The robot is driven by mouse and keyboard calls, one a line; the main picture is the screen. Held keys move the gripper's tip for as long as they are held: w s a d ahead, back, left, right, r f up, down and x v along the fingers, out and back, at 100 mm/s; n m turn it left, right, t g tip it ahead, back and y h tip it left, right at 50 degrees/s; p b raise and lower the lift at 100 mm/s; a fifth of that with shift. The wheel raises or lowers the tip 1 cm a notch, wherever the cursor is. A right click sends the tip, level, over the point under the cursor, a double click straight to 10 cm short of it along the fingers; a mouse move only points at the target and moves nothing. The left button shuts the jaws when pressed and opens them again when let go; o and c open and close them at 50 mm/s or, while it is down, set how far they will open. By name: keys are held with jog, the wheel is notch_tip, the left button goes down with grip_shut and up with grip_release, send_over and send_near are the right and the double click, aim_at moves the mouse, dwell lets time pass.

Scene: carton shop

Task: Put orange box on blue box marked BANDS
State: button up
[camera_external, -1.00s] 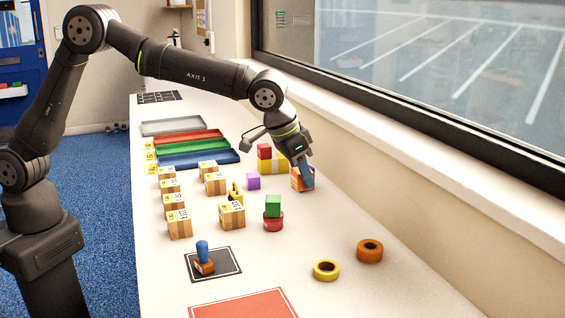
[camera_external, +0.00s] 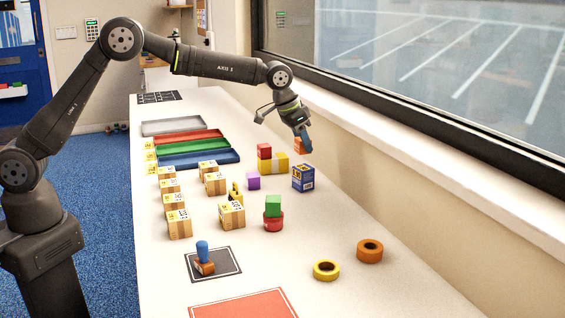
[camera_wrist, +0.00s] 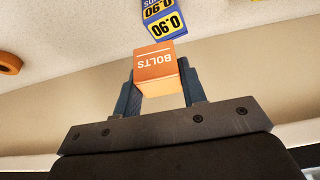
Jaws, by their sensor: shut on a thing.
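The orange box (camera_wrist: 157,67), marked BOLTS, is between the two blue fingers of my gripper (camera_wrist: 160,92) in the wrist view. My gripper (camera_external: 303,143) is shut on it and holds it up off the bench; in the external view only part of the orange box (camera_external: 298,147) shows beside a finger. The blue box (camera_external: 303,179) stands upright on the bench, below the gripper in the external view and apart from the orange box. In the wrist view the blue box (camera_wrist: 160,17) shows a yellow 0.90 label; its name is cut off.
A red block on yellow blocks (camera_external: 271,165), a purple block (camera_external: 253,181) and a green block on a red round piece (camera_external: 273,207) stand nearby. Tape rolls (camera_external: 369,251) lie nearer the front. Several cartons (camera_external: 231,214) stand left. The window wall borders the right.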

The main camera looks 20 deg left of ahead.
aim_at(303, 167)
jog(key=shift+w+a+f, duration=0.2)
jog(key=shift+w+f, duration=0.55)
jog(key=shift+w, duration=0.25)
jog(key=shift+f, duration=1.85)
jog(key=shift+f, duration=0.15)
jog(key=o, duration=1.1)
jog(key=v, duration=1.2)
